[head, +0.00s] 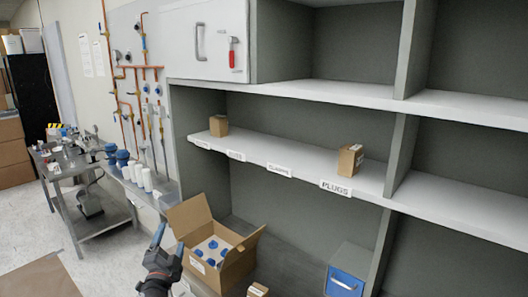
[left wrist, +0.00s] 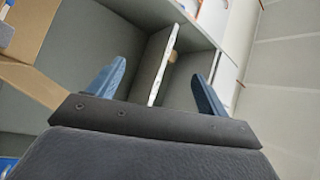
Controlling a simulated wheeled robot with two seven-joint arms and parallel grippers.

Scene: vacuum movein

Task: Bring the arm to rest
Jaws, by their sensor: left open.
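My left gripper (head: 166,238) shows in the head view at the lower left of the shelving, pointing up, just left of an open cardboard box. In the left wrist view its two blue fingers (left wrist: 158,88) are spread wide with nothing between them. The shelf edge lies beyond the fingers in that view. My right gripper shows in neither view.
The open cardboard box (head: 238,270) holds several white items with blue tops. Small boxes stand on the labelled middle shelf (head: 290,160). A blue-fronted bin (head: 345,282) is at the lower right. A metal bench (head: 103,218) stands at the left, with clear floor nearby.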

